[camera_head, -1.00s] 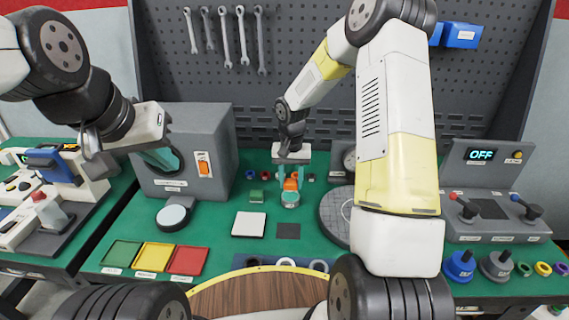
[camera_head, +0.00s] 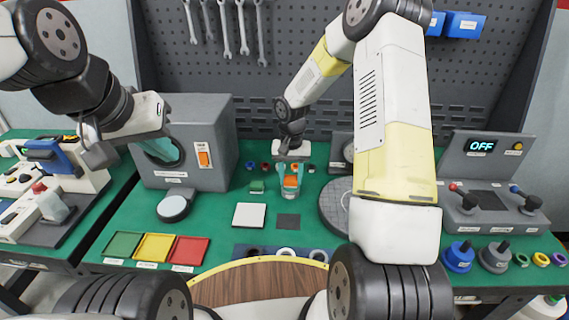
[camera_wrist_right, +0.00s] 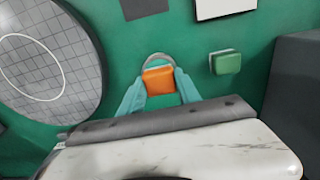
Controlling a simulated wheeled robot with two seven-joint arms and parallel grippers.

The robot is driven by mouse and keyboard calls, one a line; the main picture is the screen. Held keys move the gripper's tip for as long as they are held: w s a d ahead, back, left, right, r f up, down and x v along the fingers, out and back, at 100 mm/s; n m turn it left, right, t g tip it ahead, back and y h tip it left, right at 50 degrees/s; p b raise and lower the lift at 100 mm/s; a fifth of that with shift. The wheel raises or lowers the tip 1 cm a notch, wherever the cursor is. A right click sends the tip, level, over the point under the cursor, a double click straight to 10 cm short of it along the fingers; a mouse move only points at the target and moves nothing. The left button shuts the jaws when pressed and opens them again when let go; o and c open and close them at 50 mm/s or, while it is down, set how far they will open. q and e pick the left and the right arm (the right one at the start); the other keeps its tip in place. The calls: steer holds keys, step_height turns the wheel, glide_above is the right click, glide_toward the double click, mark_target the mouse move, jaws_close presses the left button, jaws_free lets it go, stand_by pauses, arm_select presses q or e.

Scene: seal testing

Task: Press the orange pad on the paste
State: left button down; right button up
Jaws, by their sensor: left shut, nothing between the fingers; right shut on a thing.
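An orange pad (camera_head: 290,182) is held between the teal fingers of my right gripper (camera_head: 290,178). It also shows in the right wrist view (camera_wrist_right: 158,80), between the fingertips. A small round dish (camera_head: 281,203) stands directly under the pad; its grey rim (camera_wrist_right: 157,58) shows behind the pad in the wrist view. The paste is hidden under the pad and fingers, and I cannot tell whether the pad touches it. My left gripper (camera_head: 165,150) is shut and empty, in front of the grey machine at the left.
A green pad (camera_head: 257,187) lies left of the dish. A white tile (camera_head: 249,215) and a dark square (camera_head: 289,221) lie in front. A round grey disc (camera_head: 335,208) is close on the right. The grey machine (camera_head: 205,120) stands at the left.

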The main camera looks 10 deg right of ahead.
steer(key=shift+f, duration=0.6)
stand_by(1.2)
steer(key=shift+r, duration=3.6)
